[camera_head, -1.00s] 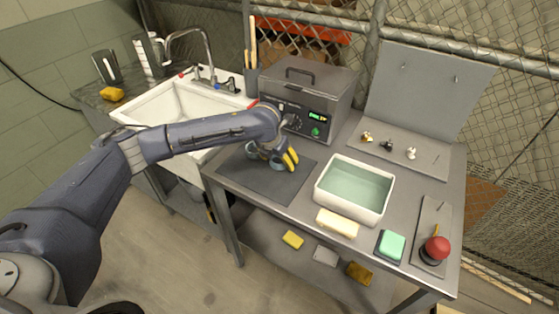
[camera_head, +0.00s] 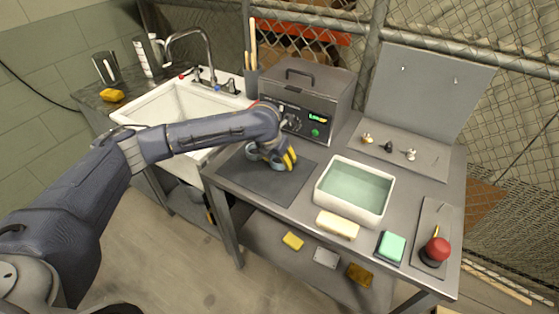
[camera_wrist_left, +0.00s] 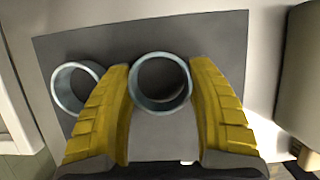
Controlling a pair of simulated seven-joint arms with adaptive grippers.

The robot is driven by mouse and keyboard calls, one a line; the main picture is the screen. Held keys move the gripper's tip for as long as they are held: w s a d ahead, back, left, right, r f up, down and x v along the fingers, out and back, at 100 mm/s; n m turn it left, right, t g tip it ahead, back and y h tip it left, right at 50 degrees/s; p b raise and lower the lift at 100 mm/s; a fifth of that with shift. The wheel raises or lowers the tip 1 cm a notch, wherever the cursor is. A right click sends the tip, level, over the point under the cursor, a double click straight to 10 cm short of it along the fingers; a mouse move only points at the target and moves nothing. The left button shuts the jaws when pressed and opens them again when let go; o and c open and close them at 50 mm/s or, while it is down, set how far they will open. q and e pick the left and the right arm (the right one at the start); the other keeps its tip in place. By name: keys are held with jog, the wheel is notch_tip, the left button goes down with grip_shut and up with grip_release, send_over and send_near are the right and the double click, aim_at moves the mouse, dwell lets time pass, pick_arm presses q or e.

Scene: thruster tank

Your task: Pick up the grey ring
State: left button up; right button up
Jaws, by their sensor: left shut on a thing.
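My left gripper (camera_head: 288,160), with yellow fingers, is low over the dark mat (camera_head: 262,184) on the bench. In the left wrist view its fingers are shut on the grey ring (camera_wrist_left: 160,106), one finger on each side. The ring's open end faces the camera, and it appears to be at the mat. A second, similar ring (camera_wrist_left: 62,98) lies apart on the mat to the left of the fingers. In the head view this other ring (camera_head: 252,150) shows beside the gripper, while the held ring is mostly hidden. My right gripper is out of view.
A grey machine (camera_head: 308,92) with a lit display stands close behind the gripper. A white basin (camera_head: 354,210) of water is to the right, with a cream block (camera_head: 337,225) in front. The sink (camera_head: 165,108) is left. The mat's front part is clear.

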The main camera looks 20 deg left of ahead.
pick_arm(q)
notch_tip(320, 180, up, 19)
jog(key=shift+r, duration=0.2)
dwell(0.4)
dwell(0.7)
